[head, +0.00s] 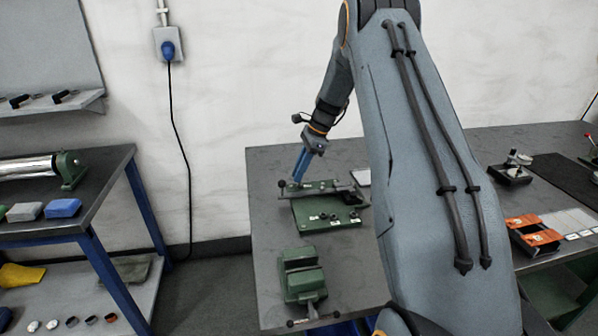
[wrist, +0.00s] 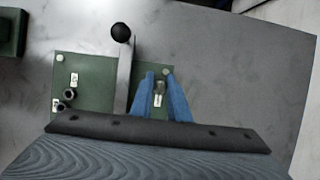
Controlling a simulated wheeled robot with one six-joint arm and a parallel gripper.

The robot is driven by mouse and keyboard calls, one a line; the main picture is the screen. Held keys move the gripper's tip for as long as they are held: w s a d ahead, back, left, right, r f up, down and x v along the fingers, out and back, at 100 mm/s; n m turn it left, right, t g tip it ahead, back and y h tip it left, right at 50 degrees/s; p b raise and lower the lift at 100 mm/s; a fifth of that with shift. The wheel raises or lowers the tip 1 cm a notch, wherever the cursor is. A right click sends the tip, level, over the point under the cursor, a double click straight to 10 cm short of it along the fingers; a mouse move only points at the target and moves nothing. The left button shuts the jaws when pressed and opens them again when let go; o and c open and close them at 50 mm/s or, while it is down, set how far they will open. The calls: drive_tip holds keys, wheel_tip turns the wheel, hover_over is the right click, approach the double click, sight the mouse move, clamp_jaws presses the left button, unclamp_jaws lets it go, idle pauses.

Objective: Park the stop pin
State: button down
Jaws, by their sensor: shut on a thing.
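The stop pin (wrist: 160,87) is a small, light metal pin standing between my blue fingers in the wrist view. My gripper (wrist: 161,82) is shut on it, above the right part of a green fixture plate (wrist: 98,72). In the head view my gripper (head: 297,181) reaches down to the far left part of the plate (head: 318,212); the fingers hide the pin there. The plate has two dark round sockets (wrist: 70,94) at the left in the wrist view, next to small white labels (wrist: 74,79). Whether the pin's lower end sits in a hole cannot be told.
A lever bar with a black knob (wrist: 121,32) crosses the plate close beside my fingers. A green vise (head: 302,275) stands nearer on the grey bench (head: 268,235). Orange-topped boxes (head: 532,234) lie at the right.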

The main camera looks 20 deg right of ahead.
drive_tip(key=shift+f, duration=0.55)
idle(0.8)
drive_tip(key=c, duration=2)
unclamp_jaws()
drive_tip(key=shift+r, duration=0.15)
drive_tip(key=shift+r+p, duration=0.5)
drive_tip(key=shift+r, duration=0.9)
drive_tip(key=o, duration=0.5)
drive_tip(key=shift+o, duration=0.2)
drive_tip(key=shift+r, duration=0.15)
